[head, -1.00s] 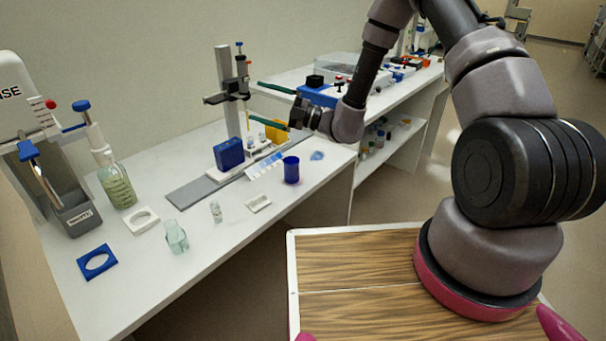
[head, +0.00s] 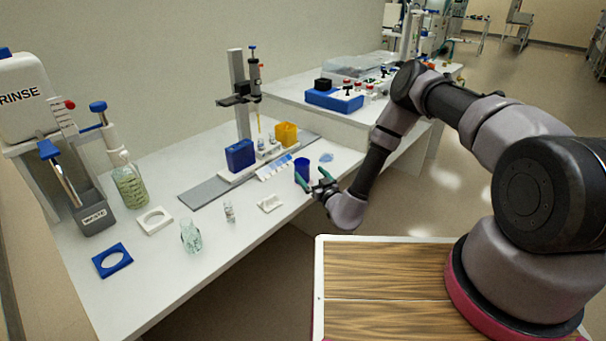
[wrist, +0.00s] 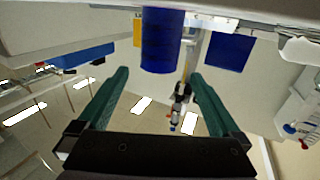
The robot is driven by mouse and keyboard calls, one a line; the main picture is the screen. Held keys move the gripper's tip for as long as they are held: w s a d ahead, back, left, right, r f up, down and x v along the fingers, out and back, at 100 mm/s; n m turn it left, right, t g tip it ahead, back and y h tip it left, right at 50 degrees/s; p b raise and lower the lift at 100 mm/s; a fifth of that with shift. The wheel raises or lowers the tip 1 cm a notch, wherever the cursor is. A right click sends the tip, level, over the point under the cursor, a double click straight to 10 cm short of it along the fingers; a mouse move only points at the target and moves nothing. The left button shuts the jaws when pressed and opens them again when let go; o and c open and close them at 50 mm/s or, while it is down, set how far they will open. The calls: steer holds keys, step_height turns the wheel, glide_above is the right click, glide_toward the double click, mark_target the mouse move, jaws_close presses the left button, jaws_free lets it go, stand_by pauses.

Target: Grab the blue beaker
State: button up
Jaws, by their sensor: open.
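The blue beaker (head: 302,168) stands upright on the white bench, near its front edge. My gripper (head: 315,180) is low over the bench edge, just in front and to the right of the beaker, and hides part of it in the head view. In the wrist view the beaker (wrist: 162,42) shows ahead, between the lines of the two green fingers and beyond their tips. My gripper (wrist: 160,82) is open with nothing between its fingers. A small gap seems to lie between the fingertips and the beaker.
A blue block (head: 240,155) and a yellow block (head: 286,134) stand behind, by the pipette stand (head: 240,95). A small white tray (head: 270,203) lies left of the beaker. A vial (head: 229,212) and a glass jar (head: 190,237) stand farther left.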

mark_target(306, 168)
steer(key=shift+x, duration=3)
steer(key=c, duration=1.4)
